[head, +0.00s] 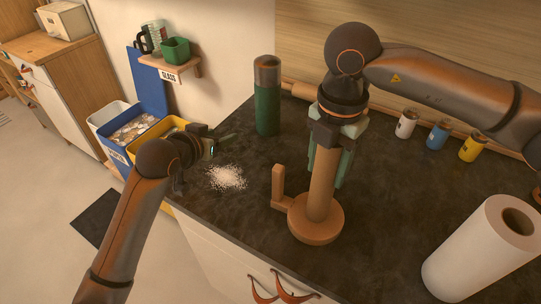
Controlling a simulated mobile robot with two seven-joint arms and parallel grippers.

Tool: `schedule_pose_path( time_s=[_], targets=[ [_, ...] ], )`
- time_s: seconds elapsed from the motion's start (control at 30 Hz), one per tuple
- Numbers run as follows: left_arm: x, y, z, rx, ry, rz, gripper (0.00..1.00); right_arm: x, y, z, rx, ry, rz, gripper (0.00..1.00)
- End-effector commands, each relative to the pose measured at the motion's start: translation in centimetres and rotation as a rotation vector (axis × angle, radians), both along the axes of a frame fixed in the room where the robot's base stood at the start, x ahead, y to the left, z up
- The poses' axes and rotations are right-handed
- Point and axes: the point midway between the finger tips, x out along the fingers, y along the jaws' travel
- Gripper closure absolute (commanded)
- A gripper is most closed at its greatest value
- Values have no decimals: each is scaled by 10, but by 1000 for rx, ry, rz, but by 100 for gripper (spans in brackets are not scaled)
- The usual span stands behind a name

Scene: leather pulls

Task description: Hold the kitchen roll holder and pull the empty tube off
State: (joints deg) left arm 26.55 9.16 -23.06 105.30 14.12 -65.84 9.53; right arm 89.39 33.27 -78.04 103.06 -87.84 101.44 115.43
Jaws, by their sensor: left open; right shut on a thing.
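The kitchen roll holder (316,228) stands upright near the counter's front edge, with a round wooden base and a short side arm at its left. The brown empty tube (321,190) stands upright over the base and seems to be around the post, which is hidden. My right gripper (328,160) comes down from above and is shut on the tube's upper part; its wrist hides the top. My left gripper (228,142) is open and empty, left of the holder and apart from it, beyond the counter's left edge or just over it.
A white paper roll (478,250) stands at the front right. A green bottle (267,98) stands behind, and a white spill (227,177) lies left of the holder. Small jars (438,135) line the back right. Bins (135,130) stand left of the counter (235,215).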

Motion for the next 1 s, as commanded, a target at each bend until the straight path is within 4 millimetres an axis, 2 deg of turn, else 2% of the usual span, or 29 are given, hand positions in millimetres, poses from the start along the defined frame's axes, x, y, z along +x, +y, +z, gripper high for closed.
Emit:
schedule_pose_path(
  time_s=[0.03, 0.1, 0.2, 0.33, 0.43, 0.6, 0.83, 1.0],
  targets=[
    [-5, -24, 15, -24, 39, -42, 38, 0, 0, 0, 0, 0, 0, 96],
    [-18, -53, 27, -42, 116, -94, 38, 0, 0, 0, 0, 0, 0, 96],
    [-42, -86, 42, -31, 228, -158, 38, 0, 0, 0, 0, 0, 0, 96],
    [-77, -112, 55, 42, 364, -207, 38, 0, 0, 0, 0, 0, 0, 96],
    [-101, -118, 61, 124, 448, -214, 38, 0, 0, 0, 0, 0, 0, 96],
    [-128, -115, 66, 249, 536, -191, 38, 0, 0, 0, 0, 0, 0, 96],
    [-138, -110, 63, 314, 577, -166, 38, 0, 0, 0, 0, 0, 0, 96],
    [-132, -114, 42, 315, 578, -165, 38, 0, 0, 0, 0, 0, 0, 96]
  ],
)
